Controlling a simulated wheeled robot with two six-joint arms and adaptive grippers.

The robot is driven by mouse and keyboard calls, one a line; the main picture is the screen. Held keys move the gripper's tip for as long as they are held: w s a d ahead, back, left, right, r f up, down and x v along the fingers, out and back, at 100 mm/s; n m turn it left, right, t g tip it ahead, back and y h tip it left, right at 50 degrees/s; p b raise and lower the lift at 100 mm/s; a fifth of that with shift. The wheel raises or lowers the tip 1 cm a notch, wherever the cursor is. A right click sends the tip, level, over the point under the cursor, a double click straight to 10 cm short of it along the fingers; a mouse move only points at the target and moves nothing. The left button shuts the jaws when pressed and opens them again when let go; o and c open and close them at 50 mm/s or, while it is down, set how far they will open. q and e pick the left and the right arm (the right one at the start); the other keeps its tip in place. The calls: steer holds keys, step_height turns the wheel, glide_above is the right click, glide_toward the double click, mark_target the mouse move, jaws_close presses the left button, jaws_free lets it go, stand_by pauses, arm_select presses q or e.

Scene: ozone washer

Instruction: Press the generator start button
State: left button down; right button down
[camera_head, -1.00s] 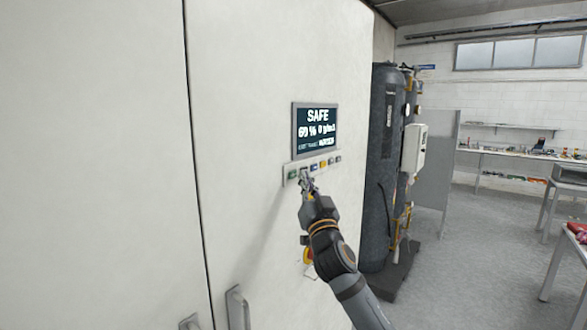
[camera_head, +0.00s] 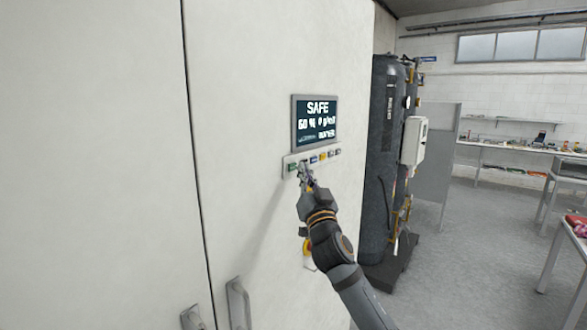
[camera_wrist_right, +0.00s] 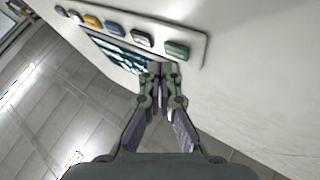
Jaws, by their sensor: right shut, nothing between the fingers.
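A button strip (camera_head: 325,158) on the white cabinet door carries a row of small coloured buttons. The green button (camera_head: 292,168) is at its left end; it also shows in the right wrist view (camera_wrist_right: 177,50). A pale button (camera_wrist_right: 142,38) is beside it, then blue (camera_wrist_right: 115,28) and yellow (camera_wrist_right: 92,20) ones. I cannot read any button label. My right gripper (camera_head: 303,168) is shut and empty, its fingertips at the strip near the green and pale buttons. In the right wrist view the fingertips (camera_wrist_right: 162,70) are close to the strip; contact is unclear. My left gripper is not in view.
A display (camera_head: 315,123) above the strip reads SAFE. A red and yellow emergency knob (camera_head: 308,248) is partly hidden below. Door handles (camera_head: 238,304) stick out lower left. A dark tank (camera_head: 382,170) stands right of the cabinet.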

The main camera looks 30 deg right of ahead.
steer(key=shift+w+a, duration=0.1)
steer(key=shift+w, duration=0.1)
stand_by(0.4)
steer(key=shift+w+a, duration=0.1)
steer(key=shift+w, duration=0.15)
steer(key=shift+w+a, duration=0.15)
steer(key=shift+w, duration=0.15)
stand_by(0.8)
steer(key=shift+s, duration=0.1)
steer(key=shift+s+d+f+b, duration=0.1)
steer(key=shift+s+d+b, duration=0.15)
steer(key=shift+b, duration=0.4)
steer(key=shift+s+d, duration=0.1)
steer(key=shift+s, duration=0.25)
